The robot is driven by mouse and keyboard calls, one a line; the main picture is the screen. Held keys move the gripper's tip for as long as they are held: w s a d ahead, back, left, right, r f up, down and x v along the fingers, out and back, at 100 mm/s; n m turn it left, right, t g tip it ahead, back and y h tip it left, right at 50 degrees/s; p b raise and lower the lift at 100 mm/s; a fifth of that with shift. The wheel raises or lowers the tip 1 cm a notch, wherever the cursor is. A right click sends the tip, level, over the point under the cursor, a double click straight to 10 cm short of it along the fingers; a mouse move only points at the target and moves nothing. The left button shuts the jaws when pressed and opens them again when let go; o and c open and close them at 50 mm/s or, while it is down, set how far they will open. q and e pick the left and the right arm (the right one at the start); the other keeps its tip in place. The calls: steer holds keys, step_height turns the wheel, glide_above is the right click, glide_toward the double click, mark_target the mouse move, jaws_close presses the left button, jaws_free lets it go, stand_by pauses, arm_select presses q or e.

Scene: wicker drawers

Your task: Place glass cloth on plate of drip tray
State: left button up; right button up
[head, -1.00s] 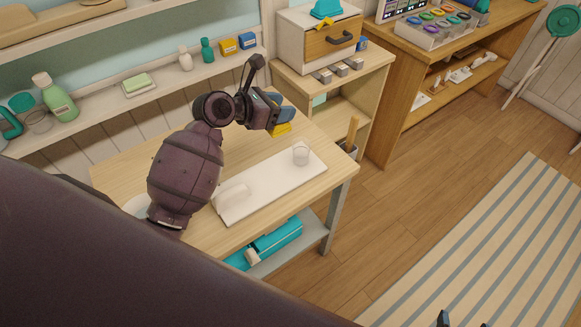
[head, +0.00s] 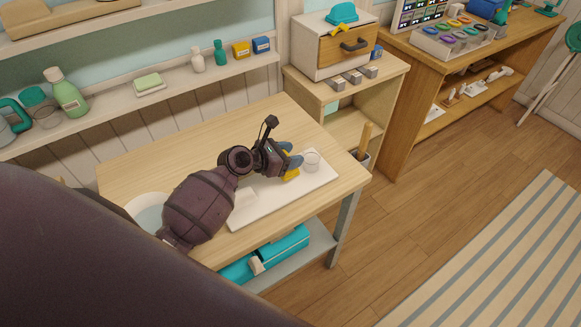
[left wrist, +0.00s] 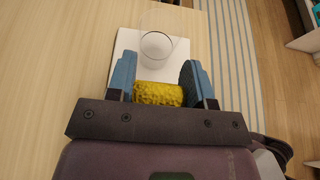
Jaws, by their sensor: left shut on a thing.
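My left gripper (head: 292,168) is shut on a yellow, bumpy cloth (head: 291,175). In the left wrist view the cloth (left wrist: 158,93) is a roll between the two blue fingers (left wrist: 160,84). The gripper is over the drip tray, a flat white plate (head: 285,199) on the wooden table, close to a clear glass (head: 312,161) at its far right end. The glass also shows in the left wrist view (left wrist: 157,45), just beyond the fingers. I cannot tell whether the cloth touches the plate. My left arm partly hides the plate's left part. My right gripper is out of view.
A pale round dish (head: 150,213) is partly behind my left arm. A holder with a wooden handle (head: 364,140) stands off the table's right end. A teal object (head: 275,250) lies on the lower shelf. The table's back left (head: 170,150) is clear.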

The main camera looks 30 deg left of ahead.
arm_select(q)
steer(key=shift+f, duration=0.45)
step_height(320, 180, down, 4)
steer(key=shift+r+b, duration=0.2)
steer(key=shift+b, duration=0.6)
steer(key=shift+r, duration=0.1)
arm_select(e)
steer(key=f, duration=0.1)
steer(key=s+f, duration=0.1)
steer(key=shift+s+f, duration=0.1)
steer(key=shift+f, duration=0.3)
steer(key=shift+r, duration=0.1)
arm_select(q)
steer(key=o, duration=0.9)
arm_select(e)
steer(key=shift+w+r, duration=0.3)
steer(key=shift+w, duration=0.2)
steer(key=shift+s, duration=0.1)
